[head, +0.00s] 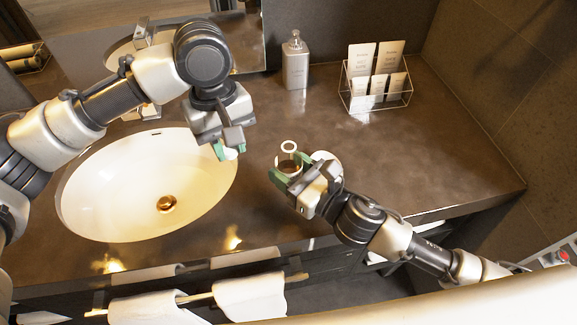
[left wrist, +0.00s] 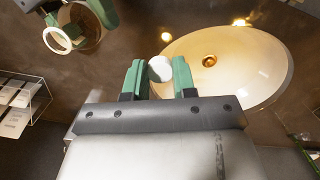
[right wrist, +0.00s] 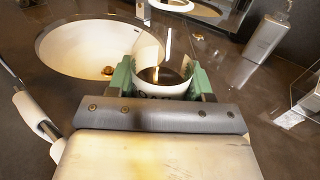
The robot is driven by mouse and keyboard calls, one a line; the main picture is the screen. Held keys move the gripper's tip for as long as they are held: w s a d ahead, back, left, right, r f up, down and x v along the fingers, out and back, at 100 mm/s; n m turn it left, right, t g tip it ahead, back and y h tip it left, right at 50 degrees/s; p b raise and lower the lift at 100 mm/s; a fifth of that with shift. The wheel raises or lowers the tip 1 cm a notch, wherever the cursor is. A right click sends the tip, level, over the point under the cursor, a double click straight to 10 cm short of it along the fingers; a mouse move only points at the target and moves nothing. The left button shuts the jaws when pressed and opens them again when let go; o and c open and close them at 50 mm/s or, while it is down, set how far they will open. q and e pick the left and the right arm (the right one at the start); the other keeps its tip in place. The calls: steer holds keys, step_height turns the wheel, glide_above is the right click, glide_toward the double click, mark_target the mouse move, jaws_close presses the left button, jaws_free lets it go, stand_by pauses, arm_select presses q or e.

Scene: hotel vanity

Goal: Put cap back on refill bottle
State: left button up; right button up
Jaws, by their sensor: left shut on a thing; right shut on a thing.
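The cap (head: 231,154) is small, white and round. My left gripper (head: 225,151) is shut on it above the basin's right edge; the cap also shows between its green fingertips in the left wrist view (left wrist: 160,69). The refill bottle (right wrist: 163,89) looks clear, with a pale printed band low down and a white ring (head: 288,146) at its top. My right gripper (head: 287,176) is shut around its body over the counter. The ring also shows in the left wrist view (left wrist: 57,40). The cap is apart from the bottle, to its left in the head view. The bottle's base is hidden.
The white oval basin (head: 110,190) lies left. A pale round thing (head: 327,158) shows beside my right gripper. White towels (head: 250,296) hang below the front edge.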

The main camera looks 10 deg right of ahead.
mark_target(291, 145)
arm_select(q)
steer(key=d+r+n, duration=0.3)
steer(key=d+r, duration=0.5)
steer(key=d, duration=0.2)
steer(key=shift+s+r+n, duration=0.15)
steer(key=shift+r+n, duration=0.1)
steer(key=shift+n, duration=0.05)
steer(key=shift+f, duration=2.05)
steer(key=shift+s+d, duration=0.1)
steer(key=shift+f, duration=0.85)
steer(key=shift+f, duration=0.55)
